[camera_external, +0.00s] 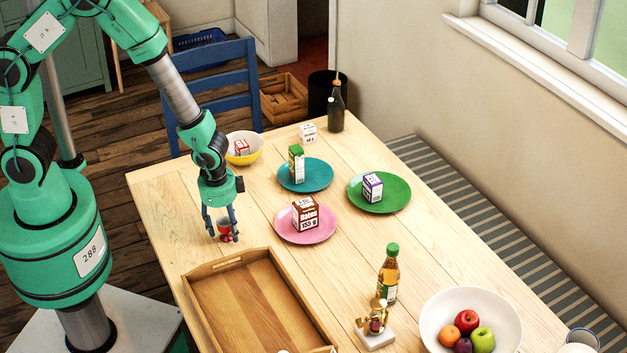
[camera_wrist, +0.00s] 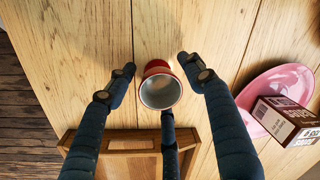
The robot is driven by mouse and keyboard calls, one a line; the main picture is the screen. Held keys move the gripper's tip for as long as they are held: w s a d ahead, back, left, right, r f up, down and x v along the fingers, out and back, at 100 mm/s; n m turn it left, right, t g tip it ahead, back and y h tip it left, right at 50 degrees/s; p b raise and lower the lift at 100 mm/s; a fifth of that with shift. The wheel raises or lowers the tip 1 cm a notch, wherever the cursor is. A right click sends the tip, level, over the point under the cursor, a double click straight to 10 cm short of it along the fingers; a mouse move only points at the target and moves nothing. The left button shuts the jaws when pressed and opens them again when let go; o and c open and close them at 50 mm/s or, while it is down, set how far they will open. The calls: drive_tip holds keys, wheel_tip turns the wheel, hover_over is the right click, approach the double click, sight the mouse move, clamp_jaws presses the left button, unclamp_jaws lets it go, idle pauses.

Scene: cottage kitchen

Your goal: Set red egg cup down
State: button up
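The red egg cup (camera_external: 224,229) is on the wooden table, just beyond the tray's far edge. In the wrist view the egg cup (camera_wrist: 160,88) shows its silvery inside and red outer wall. My gripper (camera_external: 222,226) points down around it. In the wrist view my gripper (camera_wrist: 160,80) has its dark fingers spread, with visible gaps between the left and right fingertips and the cup. A further finger lies just below the cup's rim in that view; whether it touches is unclear. The cup appears upright; its base is partly hidden.
The wooden tray (camera_external: 245,262) lies close in front of the cup. A pink plate (camera_external: 290,236) with a brown dates box (camera_external: 306,213) is to the right. A yellow bowl (camera_external: 256,150) stands behind. Bare table (camera_external: 165,205) lies left of my gripper.

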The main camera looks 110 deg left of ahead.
drive_tip(key=shift+r, duration=0.1)
wheel_tip(320, 180, up, 12)
drive_tip(key=d+p, duration=0.1)
drive_tip(key=p, duration=0.2)
idle(0.6)
idle(0.6)
drive_tip(key=shift+d, duration=0.1)
wheel_tip(320, 180, up, 13)
drive_tip(key=t, duration=0.1)
hover_over(224, 233)
drive_tip(key=d, duration=0.4)
drive_tip(key=s+d+r+t, duration=0.25)
drive_tip(key=d+r, duration=0.25)
drive_tip(key=r, duration=0.3)
drive_tip(key=s+d+r+t+h, duration=0.1)
drive_tip(key=s+d+r+t, duration=0.1)
drive_tip(key=s+d+r, duration=0.8)
drive_tip(key=s+r, duration=0.4)
drive_tip(key=shift+d+r, duration=0.2)
drive_tip(key=shift+d, duration=0.2)
